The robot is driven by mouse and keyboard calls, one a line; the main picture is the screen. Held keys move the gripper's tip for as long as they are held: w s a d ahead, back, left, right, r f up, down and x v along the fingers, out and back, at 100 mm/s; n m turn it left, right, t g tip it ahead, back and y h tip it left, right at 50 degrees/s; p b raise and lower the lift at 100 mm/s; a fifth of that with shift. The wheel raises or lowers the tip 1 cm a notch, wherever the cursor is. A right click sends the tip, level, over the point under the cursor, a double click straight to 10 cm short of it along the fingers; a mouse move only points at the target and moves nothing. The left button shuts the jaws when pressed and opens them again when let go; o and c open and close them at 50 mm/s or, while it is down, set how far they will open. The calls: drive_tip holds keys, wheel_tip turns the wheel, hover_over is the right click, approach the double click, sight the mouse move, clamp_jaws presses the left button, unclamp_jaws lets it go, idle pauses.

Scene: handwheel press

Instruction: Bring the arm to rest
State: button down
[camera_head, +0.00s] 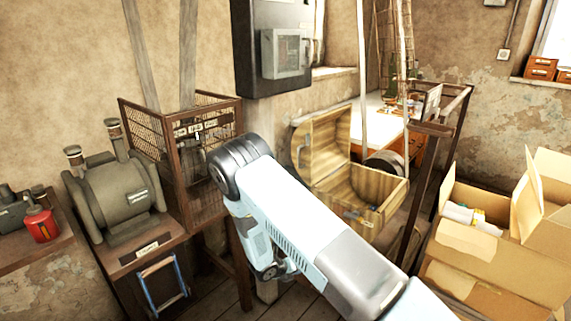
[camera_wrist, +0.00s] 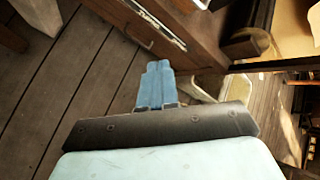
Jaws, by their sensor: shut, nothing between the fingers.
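My arm, pale blue and white with dark grey joints, reaches up from the lower right of the head view and bends at its dark joint in the middle. My gripper (camera_wrist: 158,68) shows in the wrist view as two blue fingers side by side. They are shut with nothing between them. They hang over the plank floor (camera_wrist: 75,85), close to a brown wooden piece of furniture (camera_wrist: 185,50). I cannot make out my gripper in the head view.
A wire-mesh cage (camera_head: 212,185) stands behind my arm's bend. A grey motor-like machine (camera_head: 115,198) is left of it. An open wooden chest (camera_head: 335,150) and a dark metal frame (camera_head: 430,165) are behind and right. Open cardboard boxes (camera_head: 490,265) stand at right.

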drive_tip(key=d+r+m+g, duration=0.1)
drive_tip(key=d+r+m, duration=0.3)
drive_tip(key=r, duration=0.6)
drive_tip(key=d+r+m+g, duration=0.1)
drive_tip(key=d+r+m, duration=0.2)
drive_tip(key=r+m, duration=0.5)
drive_tip(key=d+r+m+g, duration=0.1)
drive_tip(key=d+r+m, duration=0.2)
drive_tip(key=r, duration=0.9)
drive_tip(key=s+d+r+m+y, duration=0.1)
drive_tip(key=s+d+r+m, duration=0.35)
drive_tip(key=r, duration=0.35)
drive_tip(key=s+d+r+m+y, duration=0.1)
drive_tip(key=s+d+r+m, duration=0.2)
drive_tip(key=s+r+m, duration=0.35)
drive_tip(key=s+d+r+m+t+y, duration=0.1)
drive_tip(key=s+r+m, duration=0.4)
drive_tip(key=s, duration=0.6)
drive_tip(key=s+d+r+m+t+y, duration=0.1)
drive_tip(key=s+r+m+y, duration=0.3)
drive_tip(key=s+r, duration=0.5)
drive_tip(key=shift+s+r+m, duration=0.25)
drive_tip(key=shift+s+m, duration=1.05)
drive_tip(key=shift+s, duration=0.1)
drive_tip(key=shift+d, duration=0.1)
